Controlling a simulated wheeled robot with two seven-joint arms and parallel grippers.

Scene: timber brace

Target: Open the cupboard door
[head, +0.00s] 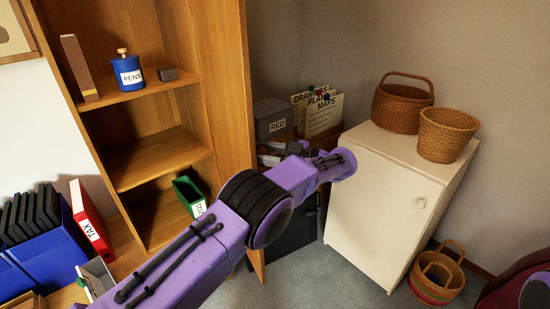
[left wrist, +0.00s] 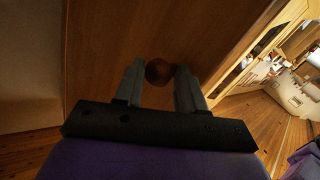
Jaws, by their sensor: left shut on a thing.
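The tall wooden cupboard (head: 165,158) stands at the left in the head view, its shelves showing. Its wooden door (head: 222,90) stands open at the cupboard's right side, seen at a steep angle. In the left wrist view the door (left wrist: 115,35) fills the middle, with a round brown knob (left wrist: 158,72) on it. My left gripper (left wrist: 160,67) is shut on the knob, one finger on each side. In the head view my left arm reaches across in front of the door, and its gripper is mostly hidden near the door's far face. My right gripper is not in view.
A cream cabinet (head: 375,200) with wicker baskets (head: 402,103) on top stands at the right, its door closed. A grey box (head: 273,122) and card files (head: 318,110) stand behind my arm. Another basket (head: 437,275) is on the floor. Carpet between is partly clear.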

